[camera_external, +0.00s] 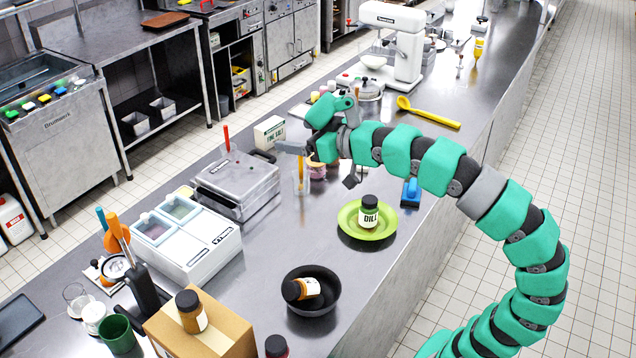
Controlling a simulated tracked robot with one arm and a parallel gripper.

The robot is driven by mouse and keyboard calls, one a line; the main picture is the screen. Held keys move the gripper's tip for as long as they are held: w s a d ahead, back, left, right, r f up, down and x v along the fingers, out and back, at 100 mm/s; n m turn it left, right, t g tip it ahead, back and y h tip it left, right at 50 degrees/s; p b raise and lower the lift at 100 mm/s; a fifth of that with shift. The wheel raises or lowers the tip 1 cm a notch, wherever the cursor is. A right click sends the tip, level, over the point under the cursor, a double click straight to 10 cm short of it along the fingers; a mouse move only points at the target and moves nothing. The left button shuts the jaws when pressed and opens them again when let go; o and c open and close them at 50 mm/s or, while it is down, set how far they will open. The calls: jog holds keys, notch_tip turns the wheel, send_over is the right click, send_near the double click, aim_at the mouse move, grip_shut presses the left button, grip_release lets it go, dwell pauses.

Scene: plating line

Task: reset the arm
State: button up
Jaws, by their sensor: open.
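My green segmented arm rises from the lower right and arches over the steel counter (330,238). My gripper (318,165) is at its end, above the middle of the counter, with its jaws apart and nothing visible between them. A dill jar (369,212) stands upright on a green plate (352,228), below and to the right of my gripper. A second jar (301,289) lies on its side in a black bowl (312,309), nearer the camera.
A grey press machine (237,184) and a white container unit (186,238) stand left of my gripper. A cardboard box (200,338) with a brown jar (190,312) on it is in front. A yellow ladle (428,113) and white mixer (392,45) are behind. The counter's right edge borders the tiled floor.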

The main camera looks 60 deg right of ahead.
notch_tip(320, 180, up, 3)
jog(key=p, duration=0.3)
jog(key=shift+r, duration=0.1)
dwell(0.9)
